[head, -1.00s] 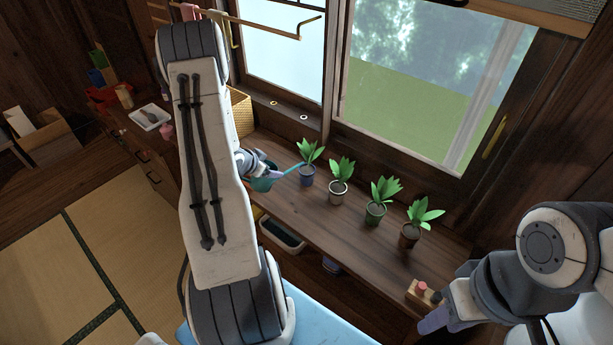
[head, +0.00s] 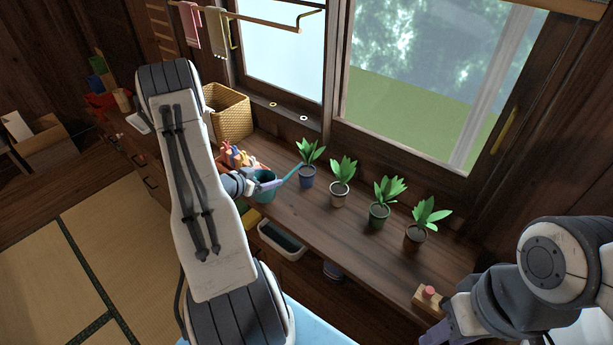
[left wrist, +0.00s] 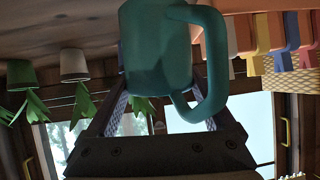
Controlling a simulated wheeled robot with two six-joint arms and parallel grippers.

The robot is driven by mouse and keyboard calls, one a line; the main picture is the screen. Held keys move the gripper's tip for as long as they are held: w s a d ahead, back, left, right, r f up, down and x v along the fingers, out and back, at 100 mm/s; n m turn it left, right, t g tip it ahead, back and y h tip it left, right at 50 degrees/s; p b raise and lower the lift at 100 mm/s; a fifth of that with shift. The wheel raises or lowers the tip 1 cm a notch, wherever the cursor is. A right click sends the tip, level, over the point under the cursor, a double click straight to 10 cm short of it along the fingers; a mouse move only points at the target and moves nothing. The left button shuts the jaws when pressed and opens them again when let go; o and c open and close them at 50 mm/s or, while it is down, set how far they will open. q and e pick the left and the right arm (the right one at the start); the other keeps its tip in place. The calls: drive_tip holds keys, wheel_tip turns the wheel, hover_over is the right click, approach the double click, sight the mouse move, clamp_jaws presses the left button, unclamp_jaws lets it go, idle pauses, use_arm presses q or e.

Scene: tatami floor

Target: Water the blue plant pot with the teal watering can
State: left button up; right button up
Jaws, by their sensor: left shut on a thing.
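The teal watering can (head: 265,190) is held over the wooden counter, left of the plants. Its spout points right and its tip is close to the plant in the blue pot (head: 307,181); I cannot tell whether the tip is over the rim. My left gripper (head: 250,181) is shut on the can. In the left wrist view, the can (left wrist: 155,48) and its handle fill the top middle, with the fingers (left wrist: 163,118) beside it. No water shows. My right gripper (head: 437,333) is low at the right, partly cut off; its jaws are unclear.
White (head: 341,189), green (head: 378,215) and brown (head: 414,237) plant pots stand in a row right of the blue one. A wicker basket (head: 228,115) and a box of colourful items (head: 238,158) are behind the can. A small wooden block (head: 430,297) lies near my right arm.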

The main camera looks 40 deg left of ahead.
use_arm(q)
drive_tip(key=shift+s+a+r+p, duration=0.2)
drive_tip(key=shift+s+r+p, duration=0.2)
drive_tip(key=shift+r+p, duration=0.35)
drive_tip(key=shift+s+a+r+p, duration=0.2)
drive_tip(key=shift+s+r+p, duration=0.3)
drive_tip(key=shift+r, duration=0.3)
drive_tip(key=shift+s+a+r+p, duration=0.2)
drive_tip(key=shift+s+r+p, duration=0.15)
drive_tip(key=shift+r+p, duration=0.4)
drive_tip(key=w+d+r+m+g+h, duration=0.1)
drive_tip(key=d+m+g+h, duration=0.4)
drive_tip(key=d, duration=2.8)
drive_tip(key=m+h, duration=0.5)
drive_tip(key=m, duration=0.1)
drive_tip(key=shift+w+r, duration=0.15)
drive_tip(key=shift+w, duration=0.2)
drive_tip(key=shift+a, duration=0.1)
